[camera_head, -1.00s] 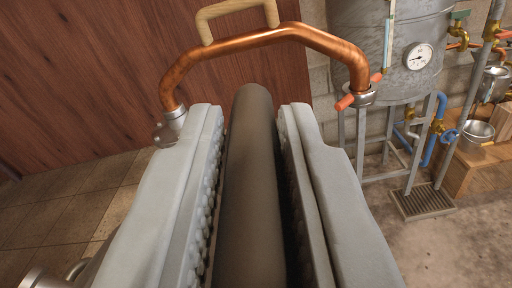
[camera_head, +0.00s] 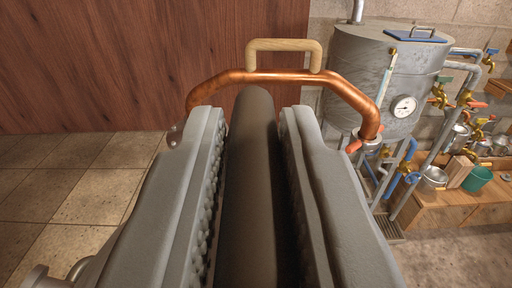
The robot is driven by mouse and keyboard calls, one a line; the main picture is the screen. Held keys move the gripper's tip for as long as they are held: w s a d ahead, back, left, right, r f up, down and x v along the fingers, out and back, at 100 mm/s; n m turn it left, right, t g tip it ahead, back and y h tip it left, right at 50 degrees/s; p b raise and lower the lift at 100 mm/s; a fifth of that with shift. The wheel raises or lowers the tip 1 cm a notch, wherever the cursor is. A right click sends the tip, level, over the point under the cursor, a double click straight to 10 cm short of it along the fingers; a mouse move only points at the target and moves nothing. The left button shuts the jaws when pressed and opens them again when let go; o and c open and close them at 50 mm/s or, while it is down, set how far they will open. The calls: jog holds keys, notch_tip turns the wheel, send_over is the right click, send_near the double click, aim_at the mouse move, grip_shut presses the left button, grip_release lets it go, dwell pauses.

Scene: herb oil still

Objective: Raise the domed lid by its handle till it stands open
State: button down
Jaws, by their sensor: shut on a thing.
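My gripper (camera_head: 252,112) fills the lower middle of the view. Its two pale grey jaws are shut on a thick dark grey round bar (camera_head: 252,180) that runs lengthwise between them. The bar looks like the lid's handle, but I cannot be sure. The domed lid is not seen; my jaws hide what lies below. Beyond the fingertips a copper pipe (camera_head: 285,78) arches across, with a pale wooden handle (camera_head: 284,43) on top.
A grey metal tank (camera_head: 375,70) with a round gauge (camera_head: 404,107) stands at right. Pipes, valves and a wooden bench (camera_head: 440,205) with a green bucket (camera_head: 477,179) are farther right. A brown wooden wall (camera_head: 120,65) is behind; tiled floor (camera_head: 60,190) lies clear at left.

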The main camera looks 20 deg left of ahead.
jog(key=shift+a, duration=0.1)
jog(key=c, duration=1.4)
grip_release()
jog(key=shift+s+a, duration=0.1)
jog(key=shift+o, duration=0.2)
